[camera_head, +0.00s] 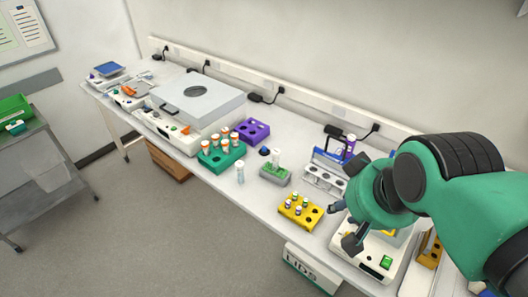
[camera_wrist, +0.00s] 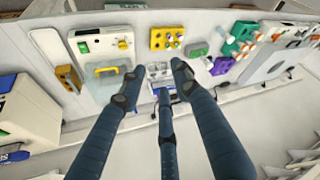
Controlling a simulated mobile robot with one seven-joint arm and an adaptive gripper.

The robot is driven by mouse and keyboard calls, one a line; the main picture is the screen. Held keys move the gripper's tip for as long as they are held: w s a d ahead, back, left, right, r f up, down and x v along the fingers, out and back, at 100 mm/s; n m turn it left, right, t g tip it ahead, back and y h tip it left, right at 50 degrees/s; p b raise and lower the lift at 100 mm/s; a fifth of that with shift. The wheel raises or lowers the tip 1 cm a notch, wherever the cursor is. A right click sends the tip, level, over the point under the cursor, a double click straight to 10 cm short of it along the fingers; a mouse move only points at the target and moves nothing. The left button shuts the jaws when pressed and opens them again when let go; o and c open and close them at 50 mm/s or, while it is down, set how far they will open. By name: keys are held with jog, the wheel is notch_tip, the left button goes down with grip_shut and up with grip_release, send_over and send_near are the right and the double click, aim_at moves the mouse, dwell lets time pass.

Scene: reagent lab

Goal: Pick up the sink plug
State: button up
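A small dark rounded piece (camera_head: 264,151) stands on the bench between the purple rack and the grey-green rack in the head view. It may be the sink plug, but it is too small to be sure. In the wrist view I cannot clearly make out the plug. My gripper (camera_head: 343,225) is over the right part of the bench, to the right of the dark piece and apart from it. In the wrist view its fingers (camera_wrist: 157,76) are spread open with nothing between them.
A clear tube (camera_head: 240,172) stands near the front edge. A white rack (camera_head: 322,178) and a device (camera_head: 376,262) are by my gripper.

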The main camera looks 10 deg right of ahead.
jog(key=shift+o, duration=1.1)
jog(key=shift+r, duration=0.1)
jog(key=w+a+r+m+g+p, duration=0.15)
jog(key=w+r, duration=0.25)
jog(key=w, duration=0.5)
jog(key=w+r+m+p, duration=0.15)
jog(key=w+r, duration=0.25)
jog(key=w, duration=0.5)
jog(key=w+a+f+m+g+p, duration=0.1)
jog(key=w+f+p, duration=0.1)
jog(key=w, duration=0.8)
jog(key=w+a+f+g+p, duration=0.1)
jog(key=w+a+p, duration=0.15)
jog(key=w, duration=0.75)
jog(key=w+a+f+m+p, duration=0.2)
jog(key=w+f+p, duration=0.2)
jog(key=w+f, duration=0.9)
jog(key=w+a+f+m+g+p, duration=0.2)
jog(key=w+a+f, duration=0.1)
jog(key=w+f, duration=0.8)
notch_tip(320, 180, down, 4)
jog(key=shift+w+a+r+p, duration=0.1)
jog(key=shift+w+a+p, duration=0.1)
jog(key=shift+p, duration=0.1)
